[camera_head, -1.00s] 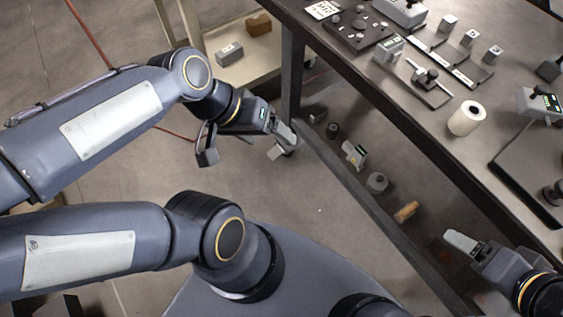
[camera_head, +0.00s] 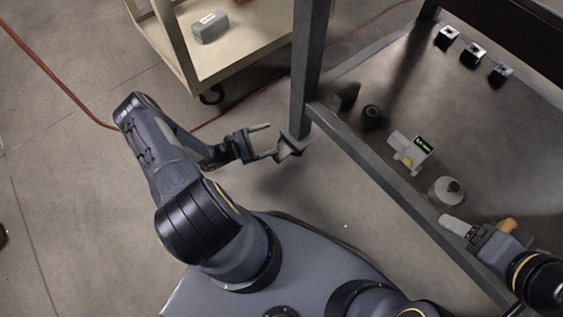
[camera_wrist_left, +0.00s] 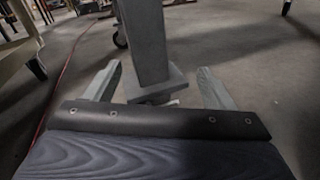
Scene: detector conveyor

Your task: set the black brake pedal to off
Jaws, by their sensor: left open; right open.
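I cannot clearly make out the black brake pedal in either view. My left gripper (camera_head: 262,141) is open and empty, with its fingers pointing at the foot of a grey table leg (camera_head: 308,70). In the left wrist view the leg (camera_wrist_left: 145,40) and its foot plate (camera_wrist_left: 157,84) stand between and beyond the two fingers (camera_wrist_left: 158,85). A small grey part (camera_head: 287,152) shows by the foot, and its form is unclear. My right gripper (camera_head: 462,228) is open at the lower right, over the table's lower rail.
A cream cart (camera_head: 180,65) with a dark caster (camera_head: 211,96) stands at the upper left and carries a grey box (camera_head: 209,27). A red hose (camera_head: 62,75) runs over the floor.

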